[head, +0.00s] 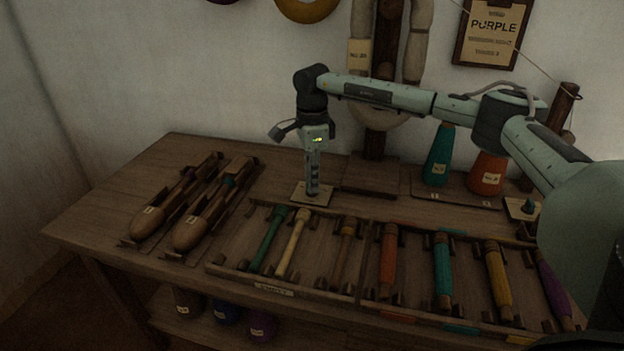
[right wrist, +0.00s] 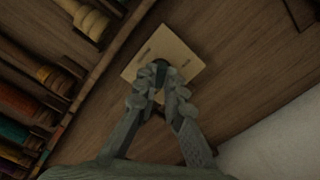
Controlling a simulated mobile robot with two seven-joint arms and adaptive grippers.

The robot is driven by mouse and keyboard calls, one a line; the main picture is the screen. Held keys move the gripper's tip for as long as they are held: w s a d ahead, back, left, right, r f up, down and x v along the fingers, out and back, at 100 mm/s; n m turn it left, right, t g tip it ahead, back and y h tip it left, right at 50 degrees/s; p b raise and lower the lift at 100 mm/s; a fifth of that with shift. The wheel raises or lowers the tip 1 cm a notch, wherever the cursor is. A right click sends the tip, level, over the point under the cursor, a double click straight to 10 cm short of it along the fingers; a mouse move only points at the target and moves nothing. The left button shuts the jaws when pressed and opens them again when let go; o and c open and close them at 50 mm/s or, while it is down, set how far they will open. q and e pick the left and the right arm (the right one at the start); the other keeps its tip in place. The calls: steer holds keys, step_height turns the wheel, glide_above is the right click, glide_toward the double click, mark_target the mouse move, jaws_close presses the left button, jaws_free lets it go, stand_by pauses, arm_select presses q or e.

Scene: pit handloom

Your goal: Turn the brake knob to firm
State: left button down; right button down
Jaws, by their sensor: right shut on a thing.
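My right gripper (head: 312,188) points straight down at a small pale square plate (head: 299,197) on the back part of the table. In the right wrist view, its fingers (right wrist: 161,72) are shut on a dark knob (right wrist: 158,67) in the middle of the plate (right wrist: 160,41). The fingers hide most of the knob. Small dark marks show on the plate, too small to read, and I cannot tell where the knob points. My left gripper is not in view.
Two wooden shuttles (head: 175,200) lie left of the plate. A tray (head: 275,291) of several coloured bobbins lies in front. A post with a wooden base (head: 370,176) stands behind right.

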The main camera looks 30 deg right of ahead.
steer(key=c, duration=1.6)
jaws_free()
step_height(320, 180, up, 12)
